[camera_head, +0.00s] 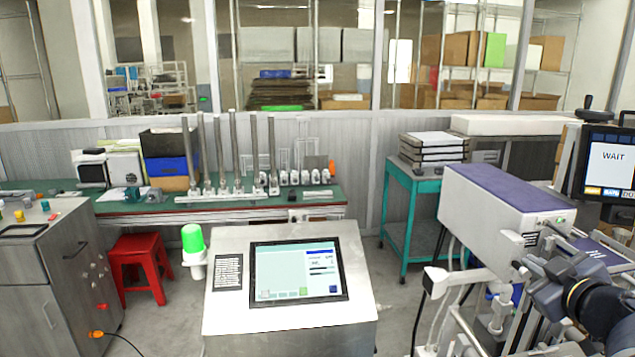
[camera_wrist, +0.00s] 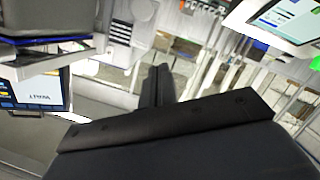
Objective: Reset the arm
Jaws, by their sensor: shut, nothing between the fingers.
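My gripper (camera_wrist: 157,84) shows in the wrist view as two dark fingers close together beyond the black gripper body. The fingers are shut with nothing between them. They point out over machinery and touch nothing that I can see. In the head view I cannot make out the fingertips; the lower right corner is crowded with dark and metal parts.
A console with a touchscreen (camera_head: 298,271) stands in front, with a green lamp (camera_head: 192,238) beside it. A purple-topped machine (camera_head: 508,197) and a "WAIT" monitor (camera_head: 610,165) are at right. A red stool (camera_head: 138,266) and a teal cart (camera_head: 424,186) stand behind.

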